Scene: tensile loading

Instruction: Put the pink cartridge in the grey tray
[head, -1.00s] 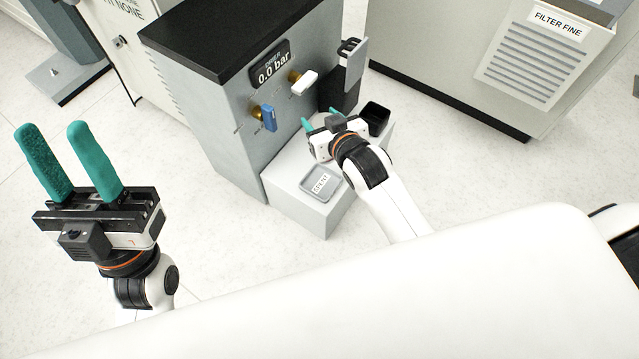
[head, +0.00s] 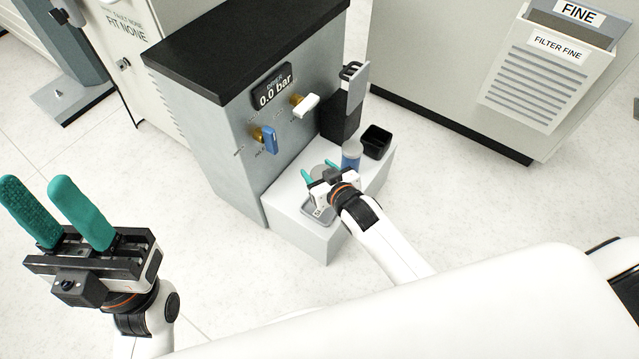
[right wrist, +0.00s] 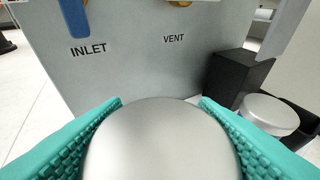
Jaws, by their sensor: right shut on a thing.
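My right gripper (head: 319,171) is shut on a cartridge with a round silver top (right wrist: 160,143); its top fills the space between the teal fingers in the right wrist view. Its side is hidden, so no pink shows. The gripper is low over the front ledge of the grey machine, beside or over the grey tray (head: 306,210). The tray is partly covered by the gripper, and I cannot tell how high the cartridge is above it. My left gripper (head: 37,190) is open and empty, over the floor at the left.
A blue cartridge with a silver top (head: 351,156) stands on the ledge, right of my right gripper. A black open cup (head: 376,142) is beside it. The machine's front, with a blue handle (head: 269,139) and a white handle (head: 306,106), rises behind the ledge.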

